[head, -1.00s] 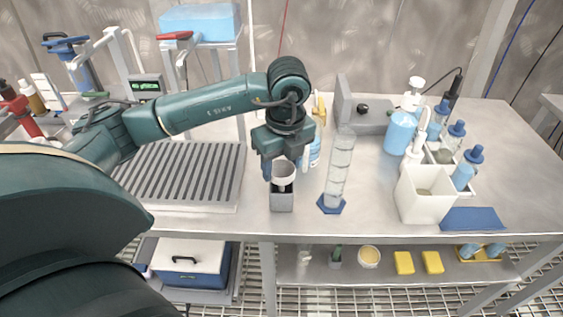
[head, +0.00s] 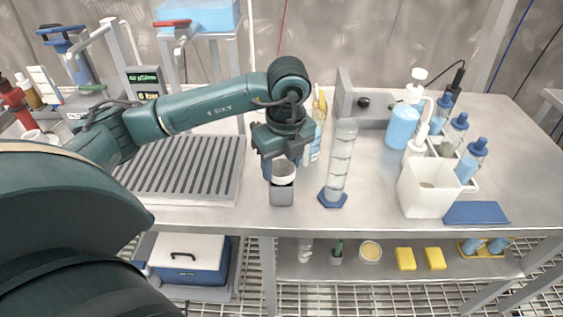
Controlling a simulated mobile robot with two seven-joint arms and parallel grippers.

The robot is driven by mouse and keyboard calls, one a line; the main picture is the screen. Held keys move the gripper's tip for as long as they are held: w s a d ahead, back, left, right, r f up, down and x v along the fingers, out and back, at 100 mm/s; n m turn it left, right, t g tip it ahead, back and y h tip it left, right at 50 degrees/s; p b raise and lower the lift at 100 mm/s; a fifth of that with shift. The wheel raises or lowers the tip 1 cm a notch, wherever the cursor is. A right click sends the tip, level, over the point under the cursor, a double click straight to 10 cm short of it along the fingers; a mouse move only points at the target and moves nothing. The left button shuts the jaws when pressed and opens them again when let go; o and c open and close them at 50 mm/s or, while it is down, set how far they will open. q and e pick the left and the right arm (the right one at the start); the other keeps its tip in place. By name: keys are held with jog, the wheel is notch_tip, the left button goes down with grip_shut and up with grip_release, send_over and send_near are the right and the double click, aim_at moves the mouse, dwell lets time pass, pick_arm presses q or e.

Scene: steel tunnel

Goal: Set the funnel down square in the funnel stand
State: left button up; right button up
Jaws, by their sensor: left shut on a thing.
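The white funnel (head: 284,175) is upright in the head view. My left gripper (head: 281,161) is shut on it from above, with its fingers at the rim. The funnel stand (head: 282,196) is a small grey block near the front of the steel table, directly under the funnel. The bowl is right at the top of the stand, and the stem is hidden, seemingly inside the stand. I cannot tell whether the bowl rests fully on it. My right gripper is not in view.
A glass cylinder on a blue foot (head: 333,199) stands close to the right of the stand. A slotted drain tray (head: 186,168) lies to the left. A white bin (head: 424,198) and blue mat (head: 476,213) are further right. Bottles stand behind.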

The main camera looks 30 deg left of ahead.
aim_at(281, 168)
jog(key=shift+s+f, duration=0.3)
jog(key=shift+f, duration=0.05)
pick_arm(q)
jog(key=o, duration=1.6)
jog(key=shift+r, duration=0.15)
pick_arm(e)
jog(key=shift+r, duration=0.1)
pick_arm(q)
jog(key=shift+r+p, duration=2.5)
jog(key=shift+r, duration=0.9)
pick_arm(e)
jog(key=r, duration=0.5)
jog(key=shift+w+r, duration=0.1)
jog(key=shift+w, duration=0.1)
pick_arm(q)
jog(key=shift+f, duration=0.1)
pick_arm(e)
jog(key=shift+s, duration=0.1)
